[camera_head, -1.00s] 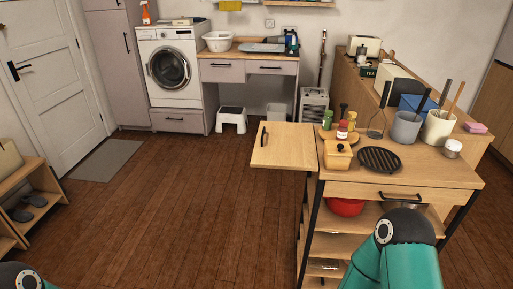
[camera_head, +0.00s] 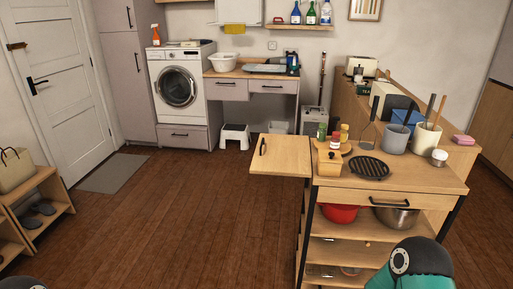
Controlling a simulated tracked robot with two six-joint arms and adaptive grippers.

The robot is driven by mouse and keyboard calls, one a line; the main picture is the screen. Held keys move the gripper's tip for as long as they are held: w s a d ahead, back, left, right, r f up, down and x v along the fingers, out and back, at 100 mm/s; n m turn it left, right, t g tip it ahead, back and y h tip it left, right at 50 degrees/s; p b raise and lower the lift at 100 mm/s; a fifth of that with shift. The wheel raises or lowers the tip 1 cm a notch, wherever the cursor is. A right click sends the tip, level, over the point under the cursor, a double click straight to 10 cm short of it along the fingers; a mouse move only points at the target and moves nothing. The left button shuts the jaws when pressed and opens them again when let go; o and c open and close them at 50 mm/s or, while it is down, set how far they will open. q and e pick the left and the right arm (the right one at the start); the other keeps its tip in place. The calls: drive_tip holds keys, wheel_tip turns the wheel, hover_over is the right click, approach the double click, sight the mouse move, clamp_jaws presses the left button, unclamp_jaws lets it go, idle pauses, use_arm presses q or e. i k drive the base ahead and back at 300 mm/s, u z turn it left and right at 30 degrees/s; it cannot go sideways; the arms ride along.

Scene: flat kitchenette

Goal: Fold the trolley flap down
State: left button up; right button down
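The trolley (camera_head: 400,182) stands at the right, a wooden top on a dark frame with open shelves. Its flap (camera_head: 279,157) sticks out level from the left side of the top, with a dark handle near its far left corner. The flap is bare. Parts of my arms show at the bottom edge, a teal link at the lower right and a small dark piece at the lower left. Neither of my grippers is in view.
A red bowl (camera_head: 340,213) is on the shelf below. A white stool (camera_head: 235,136) stands farther back. The floor left of the flap is clear.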

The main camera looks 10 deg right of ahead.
sight(275, 154)
drive_tip(key=u, duration=0.1)
drive_tip(key=i, duration=0.85)
drive_tip(key=u, duration=0.5)
